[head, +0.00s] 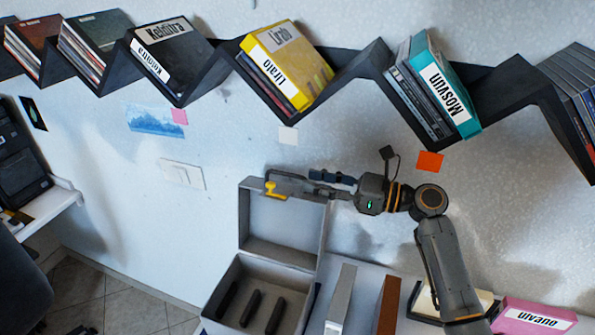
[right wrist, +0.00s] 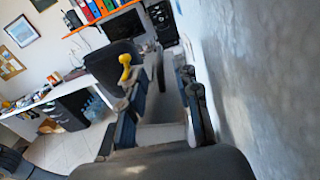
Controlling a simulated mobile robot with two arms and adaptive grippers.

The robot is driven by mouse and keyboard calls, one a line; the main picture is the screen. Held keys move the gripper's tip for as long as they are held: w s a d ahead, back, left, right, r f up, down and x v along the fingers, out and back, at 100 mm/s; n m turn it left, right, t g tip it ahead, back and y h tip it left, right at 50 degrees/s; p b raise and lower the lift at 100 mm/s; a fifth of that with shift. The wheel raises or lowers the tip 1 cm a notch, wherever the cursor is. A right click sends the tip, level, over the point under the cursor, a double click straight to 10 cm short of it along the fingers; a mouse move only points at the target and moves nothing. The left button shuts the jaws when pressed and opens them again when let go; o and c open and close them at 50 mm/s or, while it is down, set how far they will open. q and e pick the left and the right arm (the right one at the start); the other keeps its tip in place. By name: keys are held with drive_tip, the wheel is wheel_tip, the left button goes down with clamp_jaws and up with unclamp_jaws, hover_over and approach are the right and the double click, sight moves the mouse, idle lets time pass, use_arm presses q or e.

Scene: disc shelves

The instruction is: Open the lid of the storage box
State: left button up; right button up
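The grey storage box (head: 226,282) stands at the lower middle of the head view, with several dark slots inside. Its lid (head: 283,224) is raised upright, so the inside is exposed. A yellow latch (head: 274,190) sits on the lid's top edge and also shows in the right wrist view (right wrist: 125,66), beside the left finger. My right gripper (head: 302,182) is at the lid's top edge, reaching in from the right. In the right wrist view its fingers (right wrist: 163,80) are spread, with a pale surface low between them. Contact with the lid cannot be told. My left gripper is not in view.
A zigzag wall shelf (head: 222,58) holds labelled disc cases above the arm. A grey divider (head: 340,300), a brown one (head: 388,303) and a pink case (head: 535,317) are right of the box. The wall is close behind. A desk (head: 48,208) stands at left.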

sight(298, 177)
drive_tip(key=x, duration=0.4)
drive_tip(key=shift+p, duration=0.35)
drive_tip(key=shift+w+a, duration=0.15)
drive_tip(key=shift+a, duration=0.2)
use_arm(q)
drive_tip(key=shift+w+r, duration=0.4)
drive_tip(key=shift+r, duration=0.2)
use_arm(e)
clamp_jaws()
